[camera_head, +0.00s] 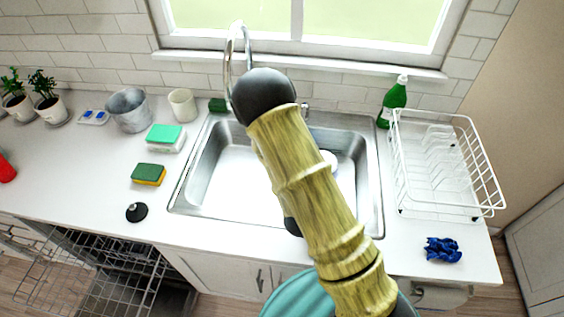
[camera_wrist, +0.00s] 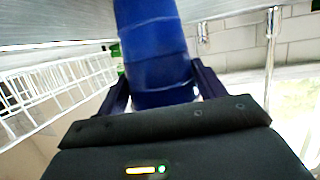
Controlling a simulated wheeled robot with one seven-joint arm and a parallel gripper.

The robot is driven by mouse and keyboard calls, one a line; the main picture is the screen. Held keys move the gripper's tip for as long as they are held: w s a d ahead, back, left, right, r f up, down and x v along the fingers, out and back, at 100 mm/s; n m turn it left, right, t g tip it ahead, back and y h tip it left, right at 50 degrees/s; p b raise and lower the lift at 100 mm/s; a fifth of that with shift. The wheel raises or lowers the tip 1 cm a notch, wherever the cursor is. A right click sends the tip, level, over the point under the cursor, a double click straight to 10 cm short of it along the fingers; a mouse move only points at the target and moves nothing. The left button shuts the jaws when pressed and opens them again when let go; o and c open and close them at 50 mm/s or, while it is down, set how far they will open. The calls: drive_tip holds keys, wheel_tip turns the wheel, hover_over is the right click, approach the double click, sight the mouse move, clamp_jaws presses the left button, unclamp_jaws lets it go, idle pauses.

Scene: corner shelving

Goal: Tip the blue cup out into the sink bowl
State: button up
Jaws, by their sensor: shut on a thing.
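The blue cup (camera_wrist: 153,45) is between the two dark fingers of my gripper (camera_wrist: 158,82) in the wrist view, and the gripper is shut on it. That view is turned over: the window lies at the bottom and the sink's steel (camera_wrist: 60,32) at the top. The cup reaches from the fingers toward the steel side. Its mouth and contents do not show. In the head view the steel sink bowl (camera_head: 225,175) is set in the white counter. My arm crosses over it and hides my gripper and the cup.
The tap (camera_head: 229,62) stands behind the sink. A green bottle (camera_head: 391,103) and white dish rack (camera_head: 440,205) are right of it, with a blue cloth (camera_head: 443,250) in front. Sponges (camera_head: 148,174), a beige cup (camera_head: 182,105) and a metal bucket (camera_head: 129,110) are left.

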drive_tip(key=shift+s+r, duration=0.1)
drive_tip(key=shift+a, duration=0.1)
drive_tip(key=shift+w+a+f+n+g+h+b, duration=0.2)
drive_tip(key=shift+a+f+n+g+h+b, duration=0.1)
drive_tip(key=shift+b, duration=0.35)
drive_tip(key=shift+a+r+p, duration=0.1)
drive_tip(key=shift+r+p, duration=0.15)
drive_tip(key=shift+p, duration=0.5)
drive_tip(key=shift+w+a+n+g+p, duration=0.2)
drive_tip(key=shift+n+g+p, duration=0.15)
drive_tip(key=shift+p, duration=0.25)
drive_tip(key=w+a+f+n+g+h+p, duration=0.2)
drive_tip(key=w+a+n+h+p, duration=0.1)
drive_tip(key=n+p, duration=0.4)
drive_tip(key=shift+w+a+g+h+p, duration=0.2)
drive_tip(key=shift+a+g+h+p, duration=0.2)
drive_tip(key=shift+a+h, duration=0.3)
